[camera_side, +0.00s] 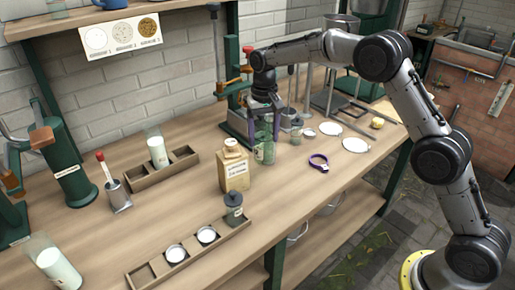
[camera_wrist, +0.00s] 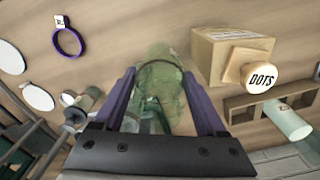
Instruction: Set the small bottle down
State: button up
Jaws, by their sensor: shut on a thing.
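The small bottle, a pale green see-through glass (camera_side: 264,152), is between the purple fingers of my gripper (camera_side: 264,130). My gripper is shut on its upper part. The bottle looks roughly upright, with its base at or very near the wooden bench top; I cannot tell whether it touches. In the wrist view the green bottle (camera_wrist: 160,88) fills the space between the fingers of my gripper (camera_wrist: 160,78), seen from above. The palm edge hides part of it.
A purple ring (camera_side: 318,162) lies to the right, near white discs (camera_side: 356,145). Small jars (camera_side: 296,130) stand just behind-right. A wooden tray (camera_side: 190,240) lies nearer the front edge.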

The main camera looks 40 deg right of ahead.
aim_at(258, 139)
jog(key=shift+w+f, duration=1.1)
jog(key=shift+f, duration=0.15)
jog(key=shift+w+f, duration=0.1)
jog(key=shift+f, duration=1.55)
jog(key=o, duration=1.5)
jog(key=shift+f, duration=0.2)
jog(key=shift+r, duration=0.1)
